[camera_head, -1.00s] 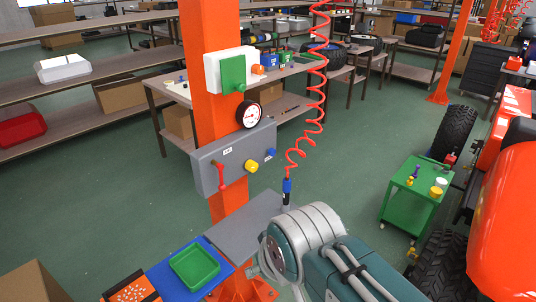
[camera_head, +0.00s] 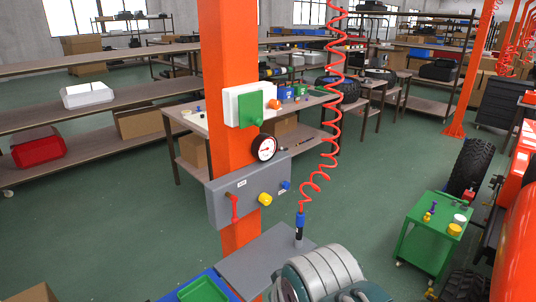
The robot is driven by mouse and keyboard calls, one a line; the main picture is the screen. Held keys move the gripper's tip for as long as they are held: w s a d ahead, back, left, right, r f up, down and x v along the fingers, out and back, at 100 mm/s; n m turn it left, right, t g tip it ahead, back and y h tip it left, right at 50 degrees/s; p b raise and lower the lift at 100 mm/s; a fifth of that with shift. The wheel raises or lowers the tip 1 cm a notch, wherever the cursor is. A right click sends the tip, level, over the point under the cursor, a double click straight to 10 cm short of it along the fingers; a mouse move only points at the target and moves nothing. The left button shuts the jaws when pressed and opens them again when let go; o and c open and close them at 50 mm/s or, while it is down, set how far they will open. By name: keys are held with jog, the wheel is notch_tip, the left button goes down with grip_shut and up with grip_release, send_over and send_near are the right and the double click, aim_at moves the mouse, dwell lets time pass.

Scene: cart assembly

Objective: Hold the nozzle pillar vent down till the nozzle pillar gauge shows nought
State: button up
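The orange pillar (camera_head: 231,146) carries a grey control box (camera_head: 252,187) with a red lever (camera_head: 234,208), a yellow knob (camera_head: 265,199) and a small blue knob (camera_head: 286,185). Labels on the box are too small to read, so I cannot tell which control is the vent. The round white-faced gauge (camera_head: 264,148) sits just above the box; its reading is too small to tell. A blue and black nozzle (camera_head: 299,226) stands upright on the grey shelf under a red coiled hose (camera_head: 334,80). My arm shows at the bottom, below the box and apart from it; my gripper is out of view.
The grey shelf (camera_head: 250,262) juts out below the box, close to my arm. A green tray (camera_head: 205,291) lies at the bottom edge. A green cart (camera_head: 432,240) and an orange vehicle (camera_head: 515,240) stand at right. Open green floor lies between pillar and cart.

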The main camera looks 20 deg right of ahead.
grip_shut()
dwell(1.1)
